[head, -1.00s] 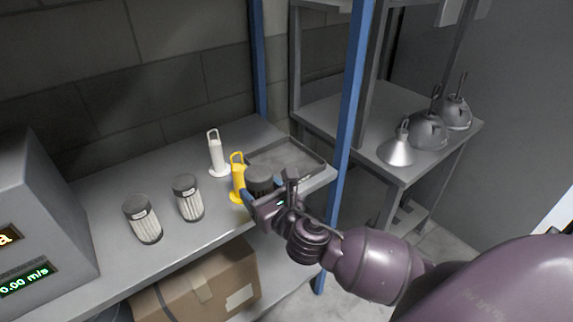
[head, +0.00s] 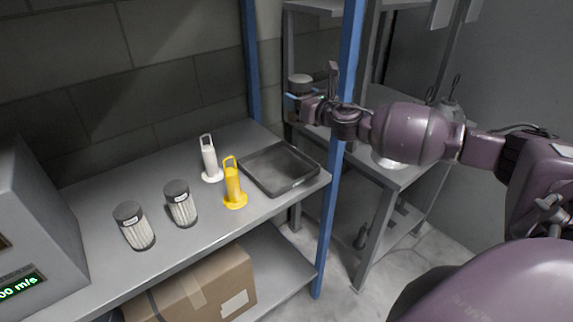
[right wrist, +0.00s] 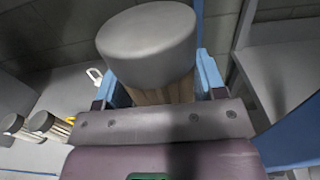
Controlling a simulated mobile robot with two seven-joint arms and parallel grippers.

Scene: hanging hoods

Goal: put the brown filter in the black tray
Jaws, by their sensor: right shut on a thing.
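My right gripper (head: 301,97) is shut on the brown filter (head: 300,80), raised well clear of the shelf. In the right wrist view the filter (right wrist: 150,50) is upright between the blue fingers, with a wide grey cap and a tan pleated body below it. The gripper hides its lower part. The black tray (head: 278,172) lies empty at the right end of the shelf, below the gripper in the head view. My left gripper is out of view.
A yellow stand (head: 233,187) and a white stand (head: 209,162) are left of the tray. Two pale filters with dark caps (head: 181,205) (head: 134,227) stand farther left. A blue post (head: 338,190) rises by the tray's right side.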

